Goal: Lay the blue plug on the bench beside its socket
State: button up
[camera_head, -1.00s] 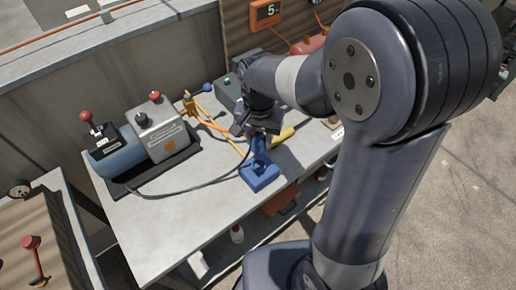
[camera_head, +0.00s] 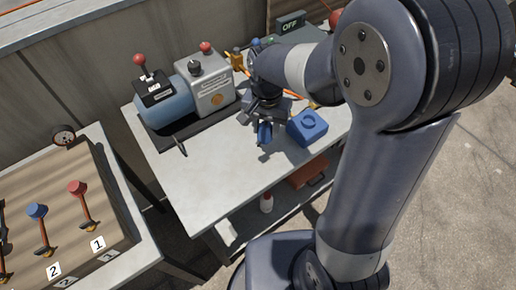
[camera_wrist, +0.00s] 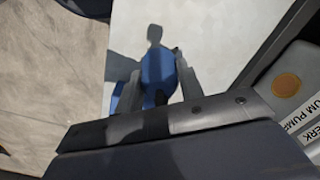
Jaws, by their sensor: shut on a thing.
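The blue plug (camera_head: 264,135) is held in my gripper (camera_head: 265,122), left of its socket over the pale bench (camera_head: 200,180). The blue socket (camera_head: 307,129) is a square block with a round opening, and it stands empty on the bench. In the wrist view the plug (camera_wrist: 158,72) is between the two fingers, with a dark shadow on the bench beyond it. A little of the blue socket shows behind the left finger. Whether the plug touches the bench cannot be told.
A blue and grey vacuum pump (camera_head: 208,84) on a dark base stands at the bench's back left. A wooden-topped stand (camera_head: 60,190) with levers is at left. A grey box reading OFF (camera_head: 290,24) is behind. The bench's front left is clear.

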aim_at(265, 141)
jog(key=shift+f, duration=3.15)
jog(key=shift+f, duration=0.1)
jog(key=o, duration=1.1)
notch_tip(265, 141, up, 12)
jog(key=shift+r, duration=0.15)
